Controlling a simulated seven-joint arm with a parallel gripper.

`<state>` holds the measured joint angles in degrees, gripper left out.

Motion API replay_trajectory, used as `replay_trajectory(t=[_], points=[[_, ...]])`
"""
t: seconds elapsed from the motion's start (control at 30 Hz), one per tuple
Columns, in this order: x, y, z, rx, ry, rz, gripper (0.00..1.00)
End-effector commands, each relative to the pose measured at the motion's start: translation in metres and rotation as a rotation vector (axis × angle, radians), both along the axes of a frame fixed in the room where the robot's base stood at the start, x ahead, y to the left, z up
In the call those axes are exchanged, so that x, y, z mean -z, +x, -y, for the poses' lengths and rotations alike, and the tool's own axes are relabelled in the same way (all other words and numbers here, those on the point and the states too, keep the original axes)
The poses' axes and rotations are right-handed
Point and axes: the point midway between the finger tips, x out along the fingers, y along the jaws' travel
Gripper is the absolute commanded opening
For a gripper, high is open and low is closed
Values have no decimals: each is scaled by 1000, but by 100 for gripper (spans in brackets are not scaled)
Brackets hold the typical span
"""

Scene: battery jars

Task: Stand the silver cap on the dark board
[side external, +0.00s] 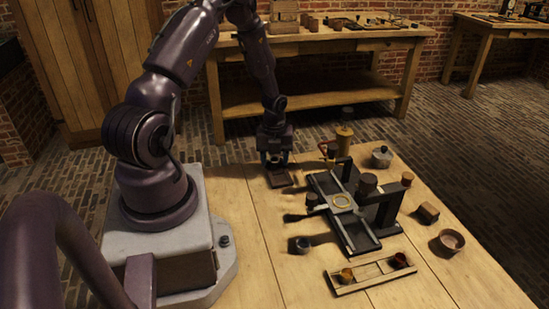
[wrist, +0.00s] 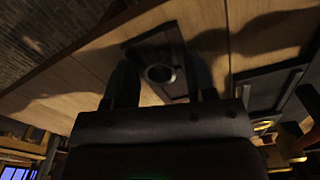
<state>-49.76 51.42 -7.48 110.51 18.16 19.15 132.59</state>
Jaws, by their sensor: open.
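The dark board (side external: 281,181) is a small flat square on the table below my gripper (side external: 275,161). In the wrist view the dark board (wrist: 150,43) lies beyond my fingertips. The silver cap (wrist: 160,73) shows there as a small round, ring-like thing with a bright rim and dark middle. It appears to rest on the dark board, between my two fingers. My gripper is open, with a gap visible on both sides of the cap. In the side view the cap is small and dim among the fingers, so its contact with the board is hard to tell.
A dark frame (side external: 325,187) with pale rails and a yellow ring stands right of my gripper. A brass bottle (side external: 344,138) stands behind it. A wooden tray (side external: 372,276) with small coloured cups lies in front. A dark round piece (side external: 300,245) sits nearby. The table left of the board is clear.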

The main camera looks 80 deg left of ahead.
Motion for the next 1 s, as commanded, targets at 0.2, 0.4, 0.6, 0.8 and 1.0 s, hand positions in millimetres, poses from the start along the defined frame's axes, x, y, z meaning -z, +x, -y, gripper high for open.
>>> replay_trajectory(t=[0.2,0.4,0.6,0.8,1.0], points=[[-27,1,-1,-2,3,5,51],[-72,0,-1,-2,5,4,51],[-107,0,-1,-1,3,2,51],[-126,2,3,-14,9,2,51],[-183,16,42,-268,90,46,51]])
